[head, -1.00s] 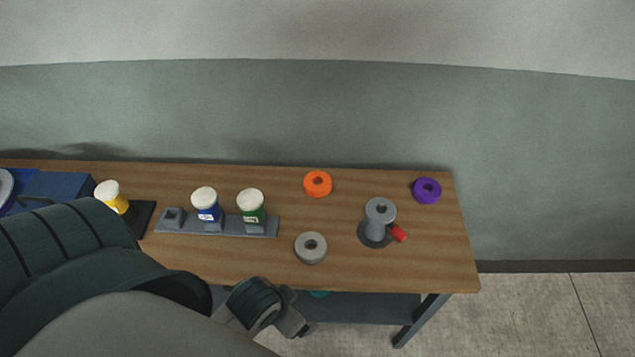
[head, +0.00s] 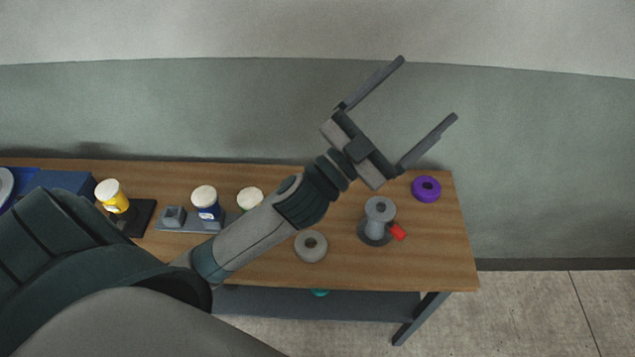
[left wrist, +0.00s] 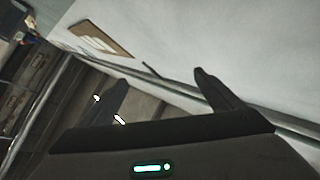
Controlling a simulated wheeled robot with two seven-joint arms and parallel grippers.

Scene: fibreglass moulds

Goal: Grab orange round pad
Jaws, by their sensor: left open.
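The orange round pad does not show in the head view now; my left arm covers the spot on the table where it lay a second ago. My left gripper (head: 427,88) is open and empty, raised above the back right of the table with its fingers pointing up and right. In the left wrist view the gripper's fingers (left wrist: 163,95) stand apart with nothing between them; only wall and room show beyond. My right gripper is not in view.
On the wooden table (head: 445,262) are a purple ring (head: 427,189), a grey ring (head: 311,246) and a grey post with a red knob (head: 379,220). Jars with white lids, one blue (head: 206,203) and one yellow (head: 112,195), stand left. The right front of the table is clear.

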